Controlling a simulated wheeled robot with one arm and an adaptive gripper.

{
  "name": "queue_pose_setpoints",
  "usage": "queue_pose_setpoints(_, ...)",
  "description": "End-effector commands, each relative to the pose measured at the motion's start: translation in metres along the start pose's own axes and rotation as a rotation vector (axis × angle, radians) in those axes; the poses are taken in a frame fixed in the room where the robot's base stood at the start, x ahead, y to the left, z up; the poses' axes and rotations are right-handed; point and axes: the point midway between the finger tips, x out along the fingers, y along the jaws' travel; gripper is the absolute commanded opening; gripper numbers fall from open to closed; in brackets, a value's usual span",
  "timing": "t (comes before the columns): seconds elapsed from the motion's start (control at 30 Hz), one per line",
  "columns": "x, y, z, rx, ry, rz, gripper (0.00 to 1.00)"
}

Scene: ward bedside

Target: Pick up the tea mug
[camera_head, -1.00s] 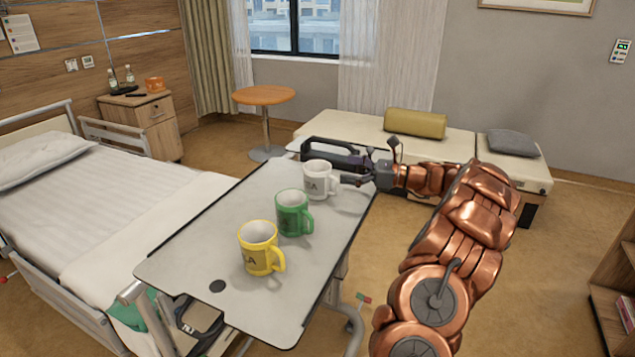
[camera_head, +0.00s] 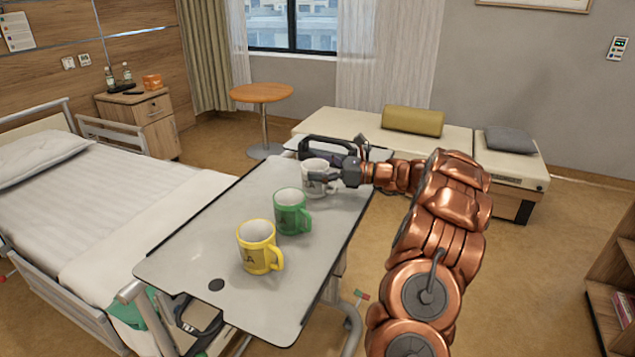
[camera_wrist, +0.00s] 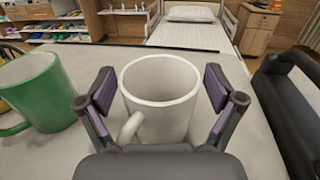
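A white mug (camera_head: 316,181) stands upright on the overbed table (camera_head: 190,255) toward its far end. A green mug (camera_head: 290,213) and a yellow mug (camera_head: 256,250) stand nearer on the same table. My gripper (camera_head: 322,176) is at the white mug. In the wrist view the white mug (camera_wrist: 160,105) stands between the two open fingers of my gripper (camera_wrist: 160,90), with a gap at each side. Its handle points toward the palm. The green mug (camera_wrist: 32,92) is at the left there. Lettering on the white mug is mostly hidden by my gripper.
A dark handled object (camera_head: 325,148) stands just behind the white mug; it is close on the right in the wrist view (camera_wrist: 290,95). The bed (camera_head: 110,205) is left of the table. A bench (camera_head: 455,140) and round table (camera_head: 262,93) stand behind.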

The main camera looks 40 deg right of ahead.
Motion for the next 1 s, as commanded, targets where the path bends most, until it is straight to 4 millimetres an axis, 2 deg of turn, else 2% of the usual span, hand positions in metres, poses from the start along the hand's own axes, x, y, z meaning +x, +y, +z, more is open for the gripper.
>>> queue_pose_setpoints(0.07, 0.000, 0.000, 0.000, 0.000, 0.000, 0.000, 0.79)
queue_pose_setpoints(0.5, 0.000, 0.000, -0.001, 0.001, 0.001, 0.000, 0.33)
queue_pose_setpoints(0.8, 0.000, 0.000, 0.002, 0.000, 0.001, 0.001, 0.32)
queue_pose_setpoints(1.0, 0.001, 0.000, 0.020, -0.001, -0.001, 0.001, 0.32)
